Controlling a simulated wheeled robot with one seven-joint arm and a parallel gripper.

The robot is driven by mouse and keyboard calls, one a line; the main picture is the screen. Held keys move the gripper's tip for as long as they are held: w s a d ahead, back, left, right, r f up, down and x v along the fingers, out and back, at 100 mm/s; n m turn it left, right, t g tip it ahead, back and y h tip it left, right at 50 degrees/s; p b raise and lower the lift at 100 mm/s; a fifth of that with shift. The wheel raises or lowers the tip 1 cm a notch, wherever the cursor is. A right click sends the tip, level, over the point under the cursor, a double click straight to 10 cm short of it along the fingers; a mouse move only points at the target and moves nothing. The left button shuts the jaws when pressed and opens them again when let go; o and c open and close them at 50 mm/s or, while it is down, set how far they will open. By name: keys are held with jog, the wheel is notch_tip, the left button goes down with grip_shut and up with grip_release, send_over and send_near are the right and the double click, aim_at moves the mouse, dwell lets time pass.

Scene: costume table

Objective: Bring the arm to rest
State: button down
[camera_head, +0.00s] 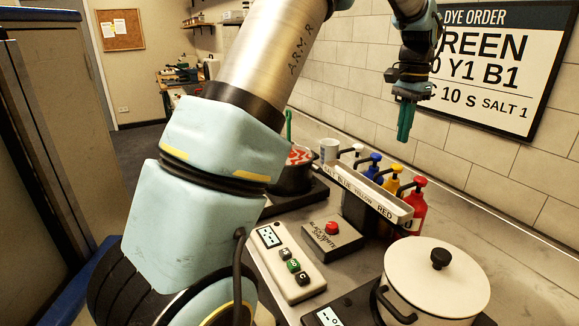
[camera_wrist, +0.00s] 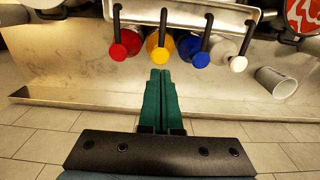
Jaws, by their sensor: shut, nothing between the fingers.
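My gripper (camera_head: 405,122) hangs in the air above the back of the counter, in front of the tiled wall, with its green fingers pointing down. In the wrist view the two green fingers (camera_wrist: 161,90) lie together, shut and empty. Below them in that view are the tops of the pump bottles: a red one (camera_wrist: 118,52), a yellow one (camera_wrist: 158,55), a blue one (camera_wrist: 196,58) and a white one (camera_wrist: 236,63). The fingers appear apart from all of them. My arm crosses the left and middle of the head view and hides part of the counter.
A white lidded pot (camera_head: 436,285) stands at the front right. A dark pot (camera_head: 292,178) with red and white contents stands farther back, near a white cup (camera_head: 328,150). A button box (camera_head: 332,240) and a keypad (camera_head: 288,262) lie between. A dye order sign (camera_head: 500,65) hangs on the wall.

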jog(key=shift+r, duration=0.5)
jog(key=s+a+f+n+b, duration=0.1)
jog(key=a+f+n+b, duration=0.2)
jog(key=a, duration=0.7)
jog(key=s+a+f+n, duration=0.1)
jog(key=a+f+n, duration=0.3)
jog(key=a, duration=0.5)
jog(key=s+a+f+n+b, duration=0.1)
jog(key=s+a+f+n, duration=0.1)
jog(key=s+a+f, duration=0.2)
jog(key=s+a+f+n+t+b, duration=0.1)
jog(key=s+a+f+n, duration=0.1)
jog(key=s+a+f, duration=0.3)
jog(key=s+a, duration=0.3)
jog(key=a, duration=0.3)
jog(key=shift+s+a+f+t, duration=0.25)
jog(key=shift+a+t, duration=0.05)
dwell(1.0)
